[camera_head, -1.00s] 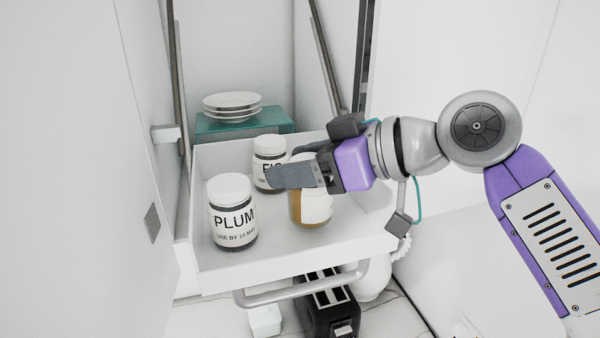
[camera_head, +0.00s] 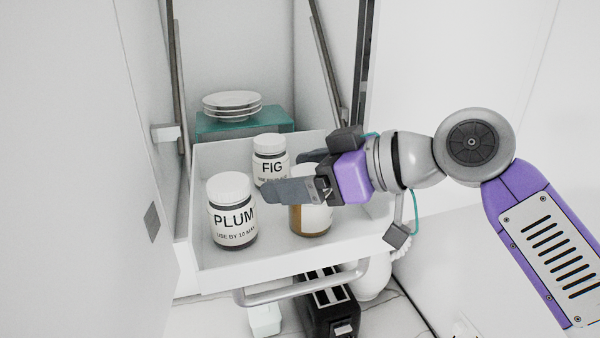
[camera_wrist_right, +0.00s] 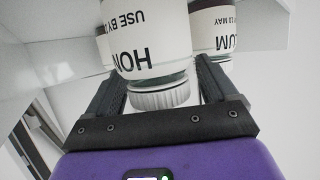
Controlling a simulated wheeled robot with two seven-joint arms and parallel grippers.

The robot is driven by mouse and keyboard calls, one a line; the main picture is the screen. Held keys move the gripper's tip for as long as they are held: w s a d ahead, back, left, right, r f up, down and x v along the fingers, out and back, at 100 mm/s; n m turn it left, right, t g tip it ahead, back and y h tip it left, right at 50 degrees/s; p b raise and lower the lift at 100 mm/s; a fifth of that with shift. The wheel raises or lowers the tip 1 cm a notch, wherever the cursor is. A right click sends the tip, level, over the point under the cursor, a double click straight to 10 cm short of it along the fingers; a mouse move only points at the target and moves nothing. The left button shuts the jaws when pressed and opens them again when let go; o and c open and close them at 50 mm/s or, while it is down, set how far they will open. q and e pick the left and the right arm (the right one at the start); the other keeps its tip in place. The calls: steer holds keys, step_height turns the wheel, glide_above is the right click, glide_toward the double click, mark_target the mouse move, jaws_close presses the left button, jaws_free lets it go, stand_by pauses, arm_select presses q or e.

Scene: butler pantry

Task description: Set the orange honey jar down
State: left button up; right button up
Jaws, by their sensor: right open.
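The honey jar (camera_head: 312,222), with a white label and amber contents, stands upright in the white drawer. In the wrist view its label reads "HON" (camera_wrist_right: 150,50), upside down in the picture. My right gripper (camera_head: 285,178) is open, and its fingers lie across the jar's upper part in the head view, hiding its lid. In the wrist view the ribbed lid (camera_wrist_right: 160,97) shows between the two spread fingers, with gaps at both sides. My left gripper is in neither view.
The plum jar (camera_head: 232,212) stands front left in the drawer (camera_head: 290,258), and the fig jar (camera_head: 270,155) behind. Stacked white plates (camera_head: 232,105) rest on a teal box (camera_head: 243,125) beyond the drawer. A black toaster (camera_head: 328,310) is below. Some drawer floor between the jars is free.

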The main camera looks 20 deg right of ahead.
steer(key=shift+r, duration=0.15)
steer(key=v, duration=1.2)
